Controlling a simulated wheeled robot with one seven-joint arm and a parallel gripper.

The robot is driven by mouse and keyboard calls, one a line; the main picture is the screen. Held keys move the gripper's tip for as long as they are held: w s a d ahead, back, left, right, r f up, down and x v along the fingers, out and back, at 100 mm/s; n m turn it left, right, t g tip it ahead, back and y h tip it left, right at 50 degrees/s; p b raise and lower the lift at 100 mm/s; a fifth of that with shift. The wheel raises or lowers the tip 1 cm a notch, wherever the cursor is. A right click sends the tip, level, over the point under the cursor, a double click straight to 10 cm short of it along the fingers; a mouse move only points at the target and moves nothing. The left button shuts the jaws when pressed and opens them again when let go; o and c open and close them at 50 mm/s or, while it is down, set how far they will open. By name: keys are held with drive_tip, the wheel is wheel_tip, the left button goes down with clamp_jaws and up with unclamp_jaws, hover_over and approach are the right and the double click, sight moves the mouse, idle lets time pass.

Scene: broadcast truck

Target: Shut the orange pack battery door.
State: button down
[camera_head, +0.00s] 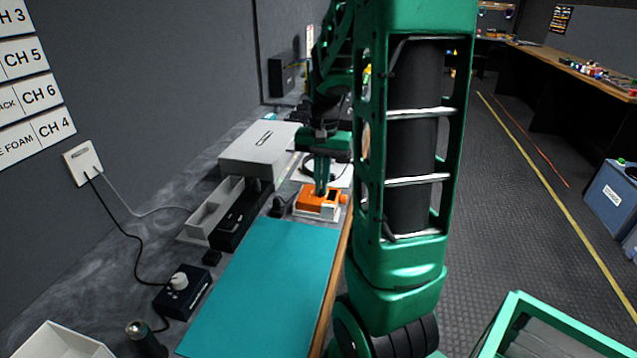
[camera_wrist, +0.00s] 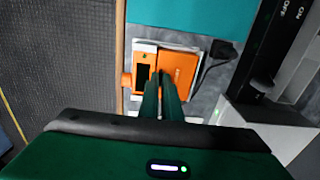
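The orange pack (camera_head: 316,205) sits in a white holder at the far end of the teal mat. In the wrist view, the pack (camera_wrist: 143,57) has a dark rectangular opening or window on its left part. An orange panel with small lettering, seemingly the battery door (camera_wrist: 183,66), lies on its right part; I cannot tell how far it is open. My gripper (camera_head: 321,190) points down over the pack. In the wrist view its fingers (camera_wrist: 160,78) are close together, with nothing seen between them, over the middle of the pack. Whether they touch it is unclear.
The teal mat (camera_head: 262,285) in front of the pack is bare. A black power strip (camera_head: 240,214), a grey tray (camera_head: 207,212) and a grey box (camera_head: 258,148) stand to the left. A dark cable plug (camera_wrist: 222,52) lies beside the pack. The counter edge is close on its right.

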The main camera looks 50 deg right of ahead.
drive_tip(key=c, duration=2)
unclamp_jaws()
wheel_tip(320, 180, up, 11)
drive_tip(key=shift+f, duration=0.15)
drive_tip(key=s+a+f+n, duration=0.2)
drive_tip(key=s+a, duration=0.1)
drive_tip(key=s, duration=0.3)
drive_tip(key=s+a+f+n, duration=0.1)
drive_tip(key=s+a+f, duration=0.2)
drive_tip(key=s, duration=0.3)
drive_tip(key=s+a+f+n, duration=0.2)
drive_tip(key=s+a, duration=0.3)
drive_tip(key=s, duration=0.1)
drive_tip(key=shift+s+a+f+n, duration=0.2)
drive_tip(key=shift+a+f+n, duration=0.05)
drive_tip(key=shift+f+n, duration=0.05)
